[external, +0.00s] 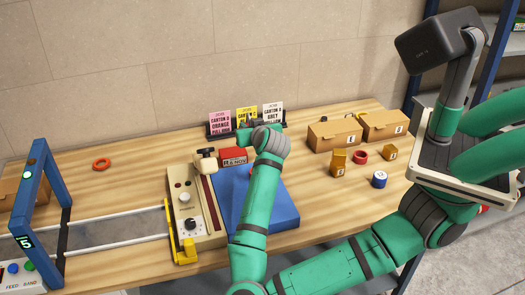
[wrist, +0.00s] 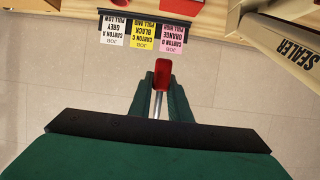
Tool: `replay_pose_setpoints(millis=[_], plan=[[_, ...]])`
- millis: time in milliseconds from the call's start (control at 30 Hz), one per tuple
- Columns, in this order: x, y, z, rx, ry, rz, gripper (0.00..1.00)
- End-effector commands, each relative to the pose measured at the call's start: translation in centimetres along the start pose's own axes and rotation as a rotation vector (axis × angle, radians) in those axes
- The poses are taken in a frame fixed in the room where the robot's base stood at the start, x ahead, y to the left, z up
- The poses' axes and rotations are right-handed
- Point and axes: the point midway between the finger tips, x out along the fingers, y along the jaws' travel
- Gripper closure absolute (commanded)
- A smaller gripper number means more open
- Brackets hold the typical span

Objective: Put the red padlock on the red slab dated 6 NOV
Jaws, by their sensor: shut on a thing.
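The red slab (external: 233,157) lies on the table behind the blue mat, its front lettered with what reads as 6 NOV. In the wrist view a red surface, probably that slab, shows cut off at the top edge (wrist: 185,4). My gripper (wrist: 160,98) is shut on the red padlock (wrist: 162,72). The padlock's red body stands out beyond the fingertips and a silver bar, probably its shackle, runs between the fingers. In the external view my gripper (external: 255,126) is raised right of the slab, in front of the cards; the padlock is mostly hidden there.
A rack of pink, yellow and white cards (external: 246,118) stands behind the slab. The beige sealer (external: 186,208) is on the left, the blue mat (external: 270,207) in front. Cartons (external: 335,134), small blocks and a red ring (external: 361,156) sit to the right.

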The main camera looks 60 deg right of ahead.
Motion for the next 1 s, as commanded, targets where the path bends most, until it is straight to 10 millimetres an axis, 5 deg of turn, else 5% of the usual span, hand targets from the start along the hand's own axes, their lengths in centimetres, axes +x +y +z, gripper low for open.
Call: replay_pose_setpoints(millis=[233, 633, 1000], plan=[[1.9, -0.5, 1.8, 0.0, -0.003, 0.0, 1.0], [10.1, -4.1, 2.2, 0.003, -0.002, -0.001, 1.0], [15.2, -5.8, 5.4, 0.001, -0.001, 0.0, 1.0]])
